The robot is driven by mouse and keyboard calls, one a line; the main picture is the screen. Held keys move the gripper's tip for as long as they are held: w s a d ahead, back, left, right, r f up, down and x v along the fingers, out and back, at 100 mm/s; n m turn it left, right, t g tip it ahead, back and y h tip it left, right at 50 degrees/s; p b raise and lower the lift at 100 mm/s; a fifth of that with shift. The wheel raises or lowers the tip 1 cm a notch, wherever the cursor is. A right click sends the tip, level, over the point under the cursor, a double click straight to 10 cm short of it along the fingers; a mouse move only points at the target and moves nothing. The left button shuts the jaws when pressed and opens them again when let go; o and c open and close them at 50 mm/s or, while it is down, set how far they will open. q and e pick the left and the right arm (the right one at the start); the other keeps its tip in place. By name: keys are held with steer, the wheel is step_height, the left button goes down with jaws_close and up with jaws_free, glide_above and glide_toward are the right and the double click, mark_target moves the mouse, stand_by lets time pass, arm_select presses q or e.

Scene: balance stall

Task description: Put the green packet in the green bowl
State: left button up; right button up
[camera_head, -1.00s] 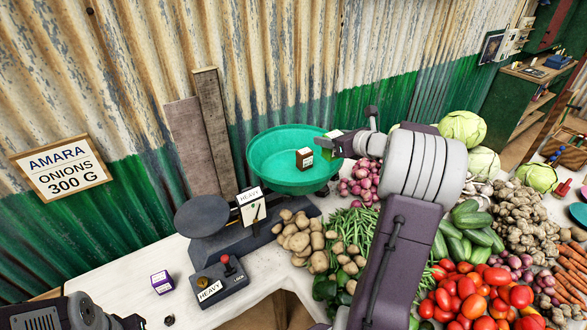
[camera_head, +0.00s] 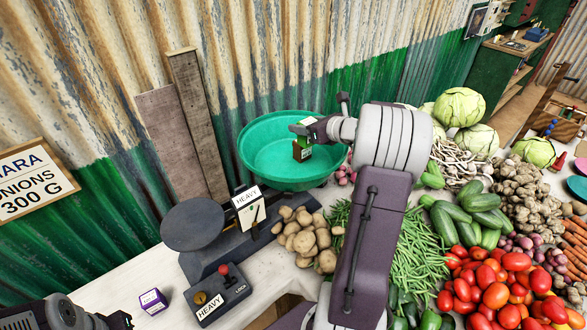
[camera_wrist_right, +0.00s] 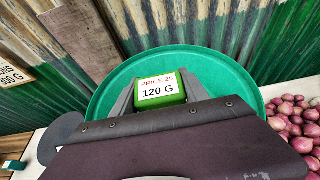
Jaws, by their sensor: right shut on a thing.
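The green bowl (camera_head: 262,178) sits on the scale's right side; its rim also shows in the right wrist view (camera_wrist_right: 110,90). My right gripper (camera_head: 306,134) is over the bowl, shut on the green packet (camera_wrist_right: 152,102). The packet's white label reads "PRICE 25 120 G".
A lever box (camera_head: 218,294) and a purple packet (camera_head: 153,301) stand on the white table. Potatoes (camera_head: 302,240), beans and other vegetables crowd the right. Clear table lies around the purple packet.

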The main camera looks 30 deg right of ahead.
mark_target(265, 147)
steer(key=shift+f, duration=0.5)
steer(key=w+a+f, duration=0.2)
steer(key=w, duration=0.1)
steer(key=w+a+f, duration=0.2)
steer(key=w+f, duration=0.1)
steer(key=w, duration=0.1)
steer(key=w+a+f, duration=0.2)
steer(key=w, duration=0.2)
steer(key=shift+a+f, duration=0.15)
steer(key=shift+a, duration=0.05)
steer(key=shift+s, duration=0.1)
step_height(265, 147, down, 4)
steer(key=shift+s+r, duration=0.1)
steer(key=shift+r, duration=0.05)
steer(key=shift+f+b, duration=0.2)
steer(key=shift+b, duration=0.15)
arm_select(q)
steer(key=shift+w+f, duration=0.35)
steer(key=shift+f, duration=0.3)
arm_select(e)
steer(key=o, duration=1.4)
arm_select(q)
steer(key=shift+r, duration=0.1)
arm_select(e)
steer(key=shift+o, duration=0.2)
steer(key=shift+r, duration=0.15)
